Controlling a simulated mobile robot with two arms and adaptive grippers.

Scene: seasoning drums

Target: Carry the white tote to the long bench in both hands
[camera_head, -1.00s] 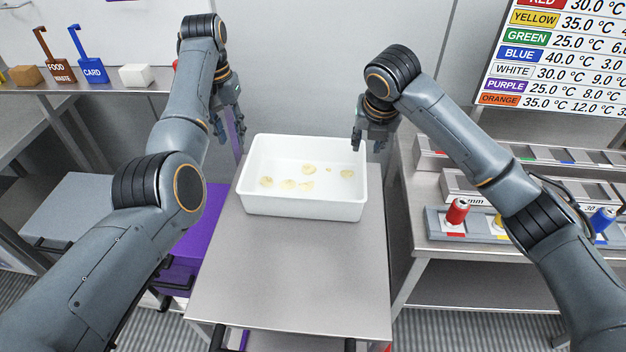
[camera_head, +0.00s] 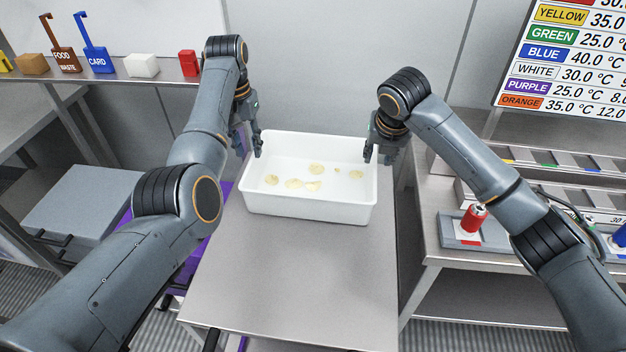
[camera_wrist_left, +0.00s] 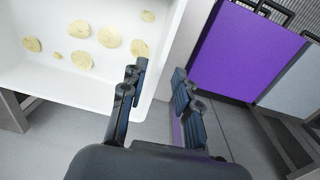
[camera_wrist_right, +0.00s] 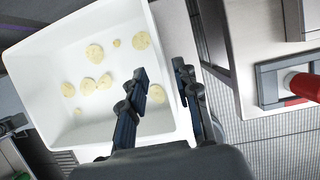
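The white tote (camera_head: 310,208) sits on a grey metal table, upright, with several pale yellow slices (camera_head: 303,184) on its floor. My left gripper (camera_head: 250,146) is at the tote's left end; in the left wrist view its open fingers (camera_wrist_left: 158,100) stand either side of the tote's rim line, with a gap between them. My right gripper (camera_head: 379,154) is at the tote's right end; in the right wrist view its fingers (camera_wrist_right: 163,95) are apart, one over the tote's inside and one outside its wall. I cannot tell whether any finger touches the tote.
The grey table (camera_head: 290,275) is bare in front of the tote. A purple bin (camera_wrist_left: 245,50) stands left of it. At right is a bench with a red spool (camera_head: 473,218). A back-left shelf holds a white block (camera_head: 142,65) and small labelled bins.

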